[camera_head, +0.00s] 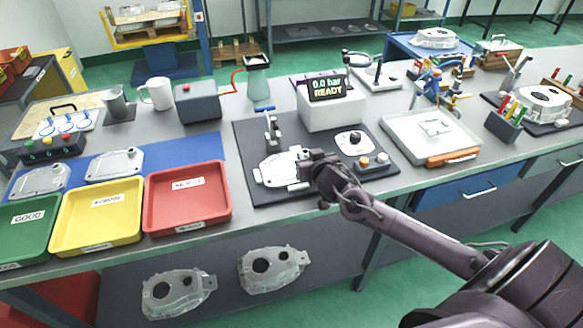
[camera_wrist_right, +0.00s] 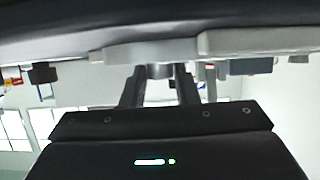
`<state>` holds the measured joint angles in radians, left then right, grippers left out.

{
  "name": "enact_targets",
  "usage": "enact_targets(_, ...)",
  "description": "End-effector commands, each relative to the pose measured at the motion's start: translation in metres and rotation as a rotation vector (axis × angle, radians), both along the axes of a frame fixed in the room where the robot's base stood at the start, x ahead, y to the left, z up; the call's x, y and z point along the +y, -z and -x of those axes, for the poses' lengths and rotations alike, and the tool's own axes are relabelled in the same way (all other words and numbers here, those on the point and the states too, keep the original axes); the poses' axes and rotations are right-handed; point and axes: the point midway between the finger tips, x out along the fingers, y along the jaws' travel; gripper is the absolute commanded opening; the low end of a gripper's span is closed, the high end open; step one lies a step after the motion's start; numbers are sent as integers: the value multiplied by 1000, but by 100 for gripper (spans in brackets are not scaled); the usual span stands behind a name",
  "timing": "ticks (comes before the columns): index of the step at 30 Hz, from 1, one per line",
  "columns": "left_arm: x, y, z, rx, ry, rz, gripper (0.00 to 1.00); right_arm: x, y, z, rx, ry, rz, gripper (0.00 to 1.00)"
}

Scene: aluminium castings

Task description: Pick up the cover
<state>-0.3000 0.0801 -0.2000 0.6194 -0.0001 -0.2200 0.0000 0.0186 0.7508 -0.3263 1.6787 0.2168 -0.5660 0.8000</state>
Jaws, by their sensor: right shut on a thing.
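The cover (camera_head: 275,172), a pale grey cast plate, lies on the dark test mat (camera_head: 245,140) in the head view, left of the display box. My right gripper (camera_head: 305,168) reaches in from the right and is shut on the cover's right edge. In the right wrist view the fingers of my right gripper (camera_wrist_right: 161,88) close on a grey part of the cover (camera_wrist_right: 158,71). That view is turned over, and the gripper hides part of the cover's right side in the head view. I cannot tell whether the cover is lifted off the mat. My left gripper is not in view.
A clamp post (camera_head: 271,130) stands just behind the cover. The display box (camera_head: 333,108) reads "0.0 bar READY". Red (camera_head: 187,227), yellow (camera_head: 97,246) and green (camera_head: 22,253) trays line the front left. Two similar covers lie on the blue mat (camera_head: 205,150) behind them.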

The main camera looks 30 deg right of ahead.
Motion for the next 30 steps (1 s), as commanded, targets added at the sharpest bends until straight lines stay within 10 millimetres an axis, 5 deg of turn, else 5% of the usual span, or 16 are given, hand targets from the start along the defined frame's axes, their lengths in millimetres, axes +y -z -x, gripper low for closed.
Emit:
enact_targets(11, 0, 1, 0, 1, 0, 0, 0, 0, -6, -1, -6, 1, -1, 0)
enact_targets(19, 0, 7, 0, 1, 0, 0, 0, 0, -40, -1, -9, 0, -1, 0)
enact_targets(30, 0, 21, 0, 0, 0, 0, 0, 22, -32, 85, 2, -2, -3, 0)
